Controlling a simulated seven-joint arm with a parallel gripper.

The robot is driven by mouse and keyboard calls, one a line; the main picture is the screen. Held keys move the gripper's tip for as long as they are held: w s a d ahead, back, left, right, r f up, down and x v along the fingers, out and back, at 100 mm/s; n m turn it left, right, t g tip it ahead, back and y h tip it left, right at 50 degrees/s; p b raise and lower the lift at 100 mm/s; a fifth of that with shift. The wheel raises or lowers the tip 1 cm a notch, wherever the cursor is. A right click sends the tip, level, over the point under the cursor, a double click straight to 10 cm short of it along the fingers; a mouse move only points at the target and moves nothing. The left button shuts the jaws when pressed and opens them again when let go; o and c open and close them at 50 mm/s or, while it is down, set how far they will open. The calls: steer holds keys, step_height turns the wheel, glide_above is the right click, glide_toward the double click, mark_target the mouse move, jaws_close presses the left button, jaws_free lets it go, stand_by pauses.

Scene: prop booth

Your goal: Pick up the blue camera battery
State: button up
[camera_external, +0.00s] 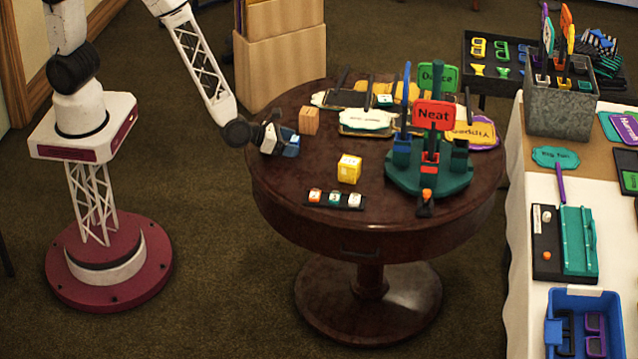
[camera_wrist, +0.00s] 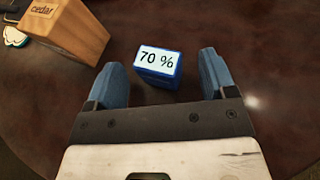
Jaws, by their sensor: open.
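The blue camera battery (camera_wrist: 157,71) stands on the dark round table in the wrist view. Its white top label reads "70 %". My gripper (camera_wrist: 160,76) is open, with one blue finger on each side of the battery and clear gaps between. The battery lies between the fingertips in the picture, slightly nearer the left one. Nothing is held. In the external view my gripper (camera_external: 280,142) is low at the table's left edge. The blue there is small, and I cannot fully separate battery from fingers.
A wooden block (camera_wrist: 68,25) marked "cedar" stands close to the left finger; it also shows in the external view (camera_external: 309,121). A yellow cube (camera_external: 349,168) and a black tray of small cubes (camera_external: 324,205) are to the right. A green sign stand (camera_external: 430,182) is farther right.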

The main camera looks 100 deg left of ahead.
steer(key=shift+x, duration=0.8)
steer(key=shift+c, duration=0.4)
steer(key=c, duration=0.9)
